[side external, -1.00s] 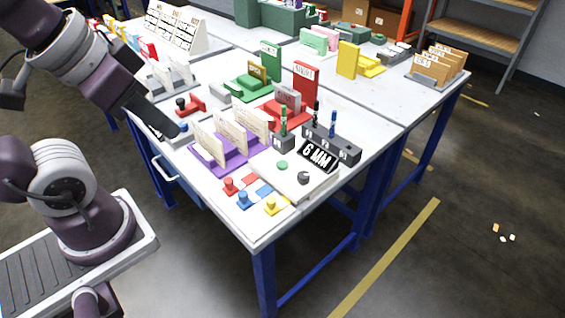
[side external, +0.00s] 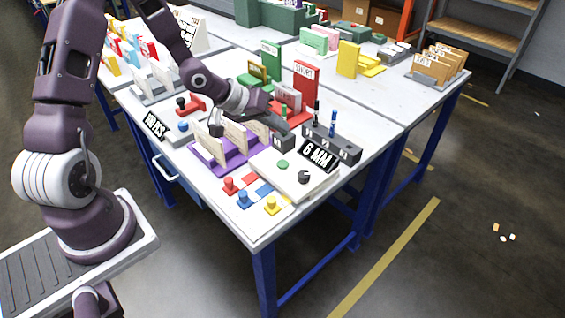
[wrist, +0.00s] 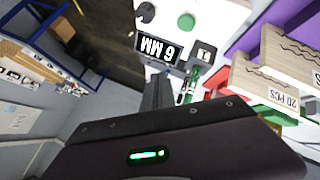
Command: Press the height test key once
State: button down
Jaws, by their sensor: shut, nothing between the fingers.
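A white panel (side external: 268,176) at the table's front corner carries a round green button (side external: 283,164) and a black knob (side external: 304,177). A black "6 MM" sign (side external: 318,156) stands at its back edge. I cannot read a label marking the height test key. The wrist view also shows the green button (wrist: 186,21), the knob (wrist: 146,12) and the sign (wrist: 158,47). My gripper (side external: 287,131) is shut and empty, above the table behind the panel, near the pens and apart from the button. Its fingers show in the wrist view (wrist: 158,92).
A dark pen rack (side external: 345,151) with upright pens stands right of my gripper. A purple holder (side external: 215,166) with wooden cards is to the left. Red, blue and yellow knobs (side external: 244,198) sit at the front edge. A red stand (side external: 304,80) is behind.

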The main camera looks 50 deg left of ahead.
aim_at(279, 164)
jog(key=shift+f, duration=0.1)
jog(key=shift+f, duration=4.4)
jog(key=shift+f, duration=0.4)
jog(key=shift+f, duration=0.45)
jog(key=shift+r, duration=0.9)
jog(key=shift+r, duration=2.5)
